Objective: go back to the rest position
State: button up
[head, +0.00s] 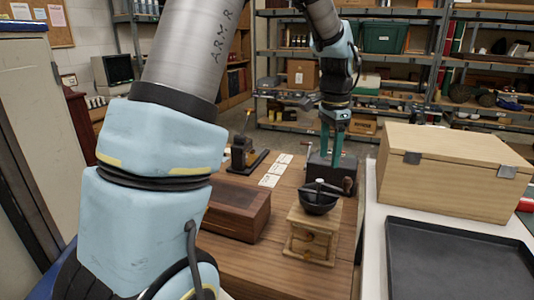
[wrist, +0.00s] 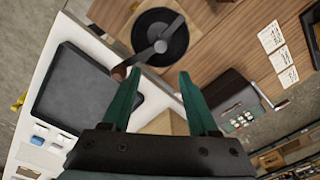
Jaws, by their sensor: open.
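My gripper (head: 331,155) points down over the far right part of the wooden table in the head view, above or in front of a dark machine with a side crank (head: 345,172). In the wrist view my gripper (wrist: 160,76) shows two green fingers spread apart with nothing between them. A wooden coffee mill (head: 310,238) with a black bowl and crank on top stands nearer on the table. In the wrist view the mill's bowl (wrist: 172,52) lies just beyond the fingertips, and the dark machine (wrist: 232,92) with keys is to their right.
A brown wooden box (head: 236,212), a small dark device (head: 242,153) and pale cards (head: 276,170) lie on the table. On the white surface at right are a large wooden chest (head: 450,170) and a black tray (head: 455,262). Loaded shelves (head: 400,55) stand behind.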

jog(key=s+a+f+n+b, duration=0.1)
jog(key=s+a+f+n, duration=0.2)
jog(key=a, duration=0.6)
jog(key=s+a+f+n+b, duration=0.2)
jog(key=a+n, duration=0.4)
jog(key=a, duration=0.3)
jog(key=s+a+f+n+t+b, duration=0.1)
jog(key=s+a+f+n, duration=0.4)
jog(key=a, duration=0.4)
jog(key=shift+s+a, duration=0.15)
jog(key=shift+a, duration=0.15)
